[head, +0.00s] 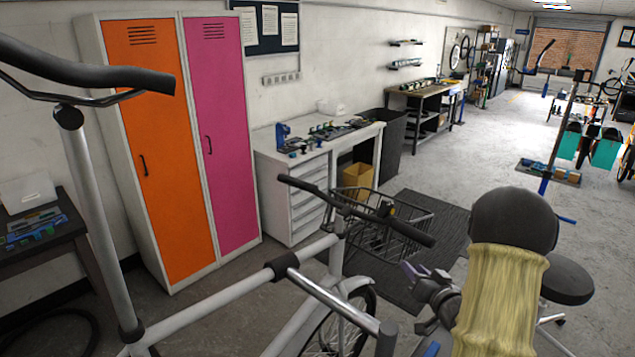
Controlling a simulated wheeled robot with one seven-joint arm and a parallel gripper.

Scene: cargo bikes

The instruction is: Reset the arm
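My arm (500,300), with a pale yellow sleeve below a dark rounded joint, rises at the lower right of the head view. What looks like my gripper (425,285), a dark mechanism with greyish-purple tips, shows just left of the sleeve. It is small and partly hidden by the arm, so I cannot tell how far its fingers are apart. I see no object clearly held in it. It appears close to the right end of the cargo bike's handlebar (350,208) in the picture; the true gap is unclear.
The grey bike frame (230,300) and its wire basket (385,225) fill the lower middle. Orange (150,120) and pink (215,130) lockers stand at the left. A white workbench (300,165) stands along the wall. The floor (470,150) beyond the dark mat (420,275) is open.

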